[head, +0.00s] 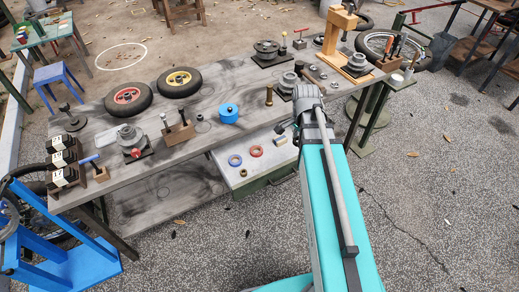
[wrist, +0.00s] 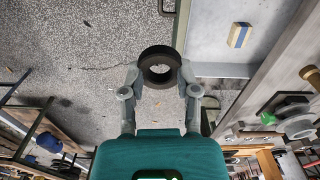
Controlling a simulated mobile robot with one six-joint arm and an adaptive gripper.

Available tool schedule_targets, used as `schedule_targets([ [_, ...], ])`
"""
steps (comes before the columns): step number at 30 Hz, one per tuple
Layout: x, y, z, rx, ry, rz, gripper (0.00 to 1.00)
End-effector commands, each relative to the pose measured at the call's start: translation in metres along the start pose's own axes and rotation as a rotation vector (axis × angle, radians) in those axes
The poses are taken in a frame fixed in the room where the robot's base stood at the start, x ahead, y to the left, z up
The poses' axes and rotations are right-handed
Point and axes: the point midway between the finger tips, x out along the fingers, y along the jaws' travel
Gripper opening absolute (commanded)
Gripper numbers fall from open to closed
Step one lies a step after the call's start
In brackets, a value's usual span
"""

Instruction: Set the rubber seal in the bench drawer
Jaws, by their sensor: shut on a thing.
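The rubber seal is a thick black ring (wrist: 160,84) in the wrist view. My gripper (wrist: 161,76) is shut on it, one finger at each side. The bench drawer (head: 228,178) is pulled out under the bench's front edge in the head view. Its pale inside (wrist: 212,45) fills the upper middle right of the wrist view. The seal appears over the floor just outside the drawer's wall in that view; its height above the drawer I cannot tell. In the head view my arm mostly hides my gripper, and I cannot make out the seal clearly.
The grey bench (head: 225,85) overhangs the drawer's back and carries wheels (head: 129,98), a blue pot (head: 228,113) and several tools.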

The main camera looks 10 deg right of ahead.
Motion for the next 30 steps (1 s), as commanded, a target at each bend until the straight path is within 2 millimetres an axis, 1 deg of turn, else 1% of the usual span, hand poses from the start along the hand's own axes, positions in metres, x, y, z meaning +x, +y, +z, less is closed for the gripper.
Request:
schedule_targets([
  [5,0.003,-0.001,0.001,0.005,0.0,0.0,0.11],
  [8,0.009,-0.005,0.007,0.008,0.0,0.0,0.11],
  [11,0.019,-0.012,0.018,0.011,0.0,0.0,0.11],
  [14,0.031,-0.021,0.033,0.017,0.0,0.0,0.11],
  [17,0.046,-0.032,0.053,0.024,0.0,0.0,0.11],
  [24,0.084,-0.057,0.108,0.047,0.0,0.0,0.11],
  [27,0.097,-0.066,0.131,0.056,0.0,0.0,0.11],
  [30,0.107,-0.071,0.149,0.066,0.0,0.0,0.11],
])
